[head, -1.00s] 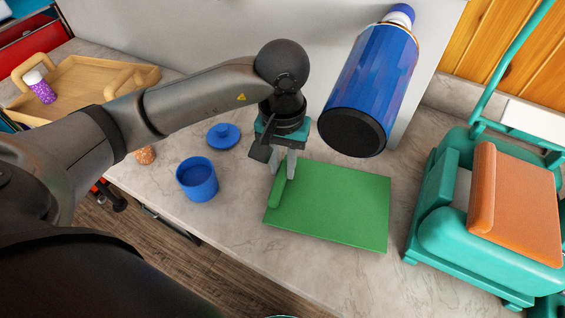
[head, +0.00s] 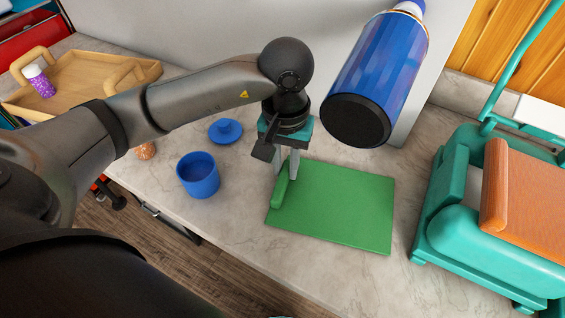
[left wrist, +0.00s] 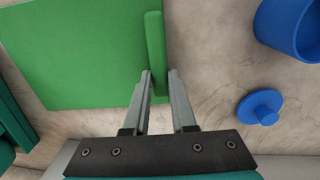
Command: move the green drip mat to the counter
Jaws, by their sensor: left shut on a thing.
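The green drip mat (head: 335,208) lies flat on the marbled counter (head: 245,245). It has a raised green bar along its left edge in the head view. The mat also shows in the left wrist view (left wrist: 80,55), at the upper left, with the bar running down to my fingers. My left gripper (head: 286,167) reaches down from above and is shut on that bar near its far end. In the left wrist view the two fingertips (left wrist: 159,76) stand on either side of the bar. My right gripper is not in view.
A blue cup (head: 198,177) and a blue lid (head: 225,131) stand left of the mat. A large blue bottle (head: 377,75) is behind it. A teal cart with an orange pad (head: 525,205) is at right. A wooden tray (head: 85,82) lies at far left. Counter in front is clear.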

